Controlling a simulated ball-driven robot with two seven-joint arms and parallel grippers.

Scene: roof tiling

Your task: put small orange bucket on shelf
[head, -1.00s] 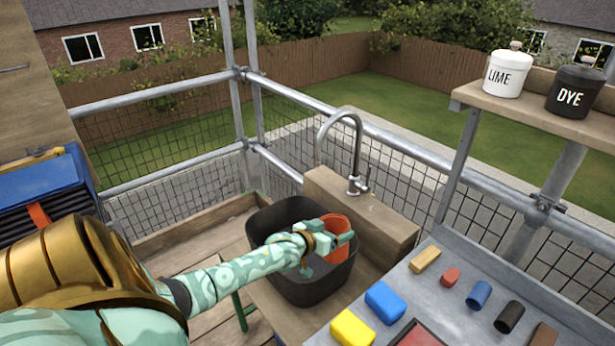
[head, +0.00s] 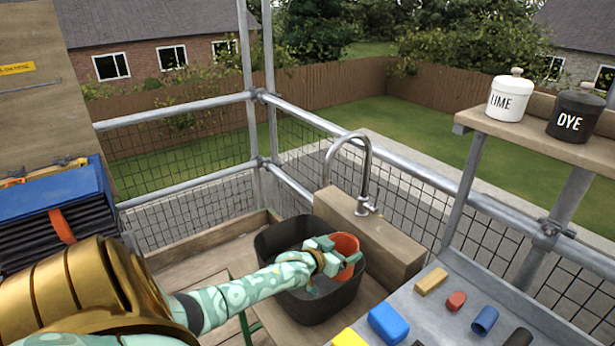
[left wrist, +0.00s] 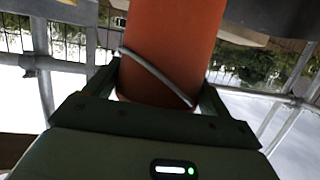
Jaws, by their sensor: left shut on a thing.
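The small orange bucket (head: 346,246) is in my left gripper (head: 335,258), over the right part of the black basin in the head view. My left gripper is shut on it, with fingers on either side. In the left wrist view the orange bucket (left wrist: 172,50) fills the upper middle between the fingers (left wrist: 155,85), its grey wire handle across it. The wooden shelf (head: 540,140) is at the upper right, holding a white LIME jar (head: 511,97) and a black DYE jar (head: 576,116). My right gripper is not in view.
The black basin (head: 275,250) stands on a wooden bench below a tap (head: 367,170). A grey tray (head: 470,272) with coloured blocks lies at the lower right. Scaffold rails with mesh run behind. Bare shelf shows left of the LIME jar.

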